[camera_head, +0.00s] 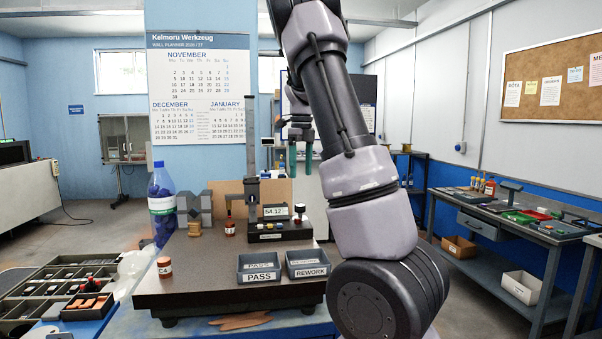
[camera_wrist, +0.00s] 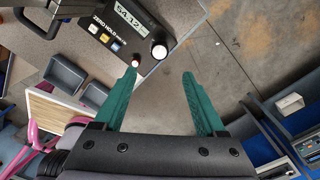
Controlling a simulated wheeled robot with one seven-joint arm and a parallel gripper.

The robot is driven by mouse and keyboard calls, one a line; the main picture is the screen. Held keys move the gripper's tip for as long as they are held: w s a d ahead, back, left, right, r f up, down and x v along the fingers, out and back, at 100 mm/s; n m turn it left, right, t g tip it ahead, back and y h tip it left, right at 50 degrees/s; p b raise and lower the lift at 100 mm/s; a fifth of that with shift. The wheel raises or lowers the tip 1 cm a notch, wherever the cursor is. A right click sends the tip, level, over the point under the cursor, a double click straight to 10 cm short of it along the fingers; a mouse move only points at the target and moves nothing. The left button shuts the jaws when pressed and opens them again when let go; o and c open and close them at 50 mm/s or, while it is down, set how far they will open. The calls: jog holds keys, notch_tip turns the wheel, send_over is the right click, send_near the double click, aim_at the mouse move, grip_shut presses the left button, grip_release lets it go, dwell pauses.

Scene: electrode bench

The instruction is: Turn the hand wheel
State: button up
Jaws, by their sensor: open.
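A dark gauge unit (camera_head: 278,231) with a lit display reading about 54.12 stands on the dark bench plate; it also shows at the top of the wrist view (camera_wrist: 105,20). A small round dark knob with a pale face (camera_wrist: 159,50) is at its right end, and looks like the hand wheel; I cannot be sure. The knob also shows in the head view (camera_head: 299,209). My gripper (camera_head: 301,168) hangs fingers down above and behind the unit in the head view.
A tall column (camera_head: 250,130) rises beside the unit. PASS (camera_head: 260,277) and REWORK (camera_head: 307,272) bins sit at the plate's front. A blue-capped bottle (camera_head: 161,205) and a small orange jar (camera_head: 165,267) stand left. Bare floor (camera_wrist: 225,45) lies right of the unit in the wrist view.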

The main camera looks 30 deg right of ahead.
aim_at(300, 205)
notch_tip(300, 205, down, 11)
jog(key=m, duration=3.2)
jog(key=shift+a, duration=0.1)
grip_shut()
